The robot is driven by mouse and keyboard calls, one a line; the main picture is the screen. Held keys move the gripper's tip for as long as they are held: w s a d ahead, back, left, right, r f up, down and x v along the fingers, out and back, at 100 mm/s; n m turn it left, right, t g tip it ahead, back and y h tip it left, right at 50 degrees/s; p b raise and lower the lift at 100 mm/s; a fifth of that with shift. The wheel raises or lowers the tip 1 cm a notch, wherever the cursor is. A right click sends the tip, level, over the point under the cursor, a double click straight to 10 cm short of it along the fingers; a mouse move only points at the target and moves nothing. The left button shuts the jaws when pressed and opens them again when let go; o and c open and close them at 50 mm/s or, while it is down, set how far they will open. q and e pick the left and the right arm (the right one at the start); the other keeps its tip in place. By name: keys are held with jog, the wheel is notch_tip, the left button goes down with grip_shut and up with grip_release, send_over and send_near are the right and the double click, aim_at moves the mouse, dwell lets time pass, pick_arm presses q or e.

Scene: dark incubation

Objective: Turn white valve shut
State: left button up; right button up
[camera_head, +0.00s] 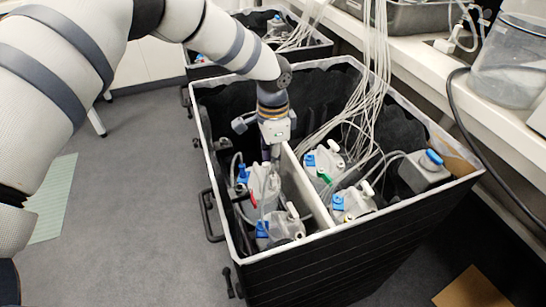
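My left arm comes in from the left, and my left gripper (275,158) points down into the black crate (330,262), over its left compartment. The fingers are small and partly merge with the bottles behind, so I cannot tell whether they are open or touch anything. White valve handles show on several bottles: one (292,210) on the front left bottle (286,230), one (366,188) on the front right bottle (357,206), and one (333,146) farther back on the right. A red valve handle (252,199) and a green one (324,176) also show. My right gripper is out of view.
A white divider (308,190) splits the crate. Pale tubes (375,70) hang into it from above. A second black crate (318,48) is behind. A white shelf (480,110) runs along the right. Grey floor lies left.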

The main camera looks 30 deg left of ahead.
pick_arm(q)
grip_shut()
jog(key=m, duration=0.5)
jog(key=shift+s+m, duration=0.15)
jog(key=shift+m, duration=0.15)
jog(key=m, duration=0.5)
jog(key=shift+s+m, duration=0.1)
jog(key=shift+m, duration=0.2)
jog(key=m, duration=0.6)
jog(key=shift+s+m, duration=0.2)
jog(key=shift+m, duration=0.1)
jog(key=o, duration=0.7)
grip_release()
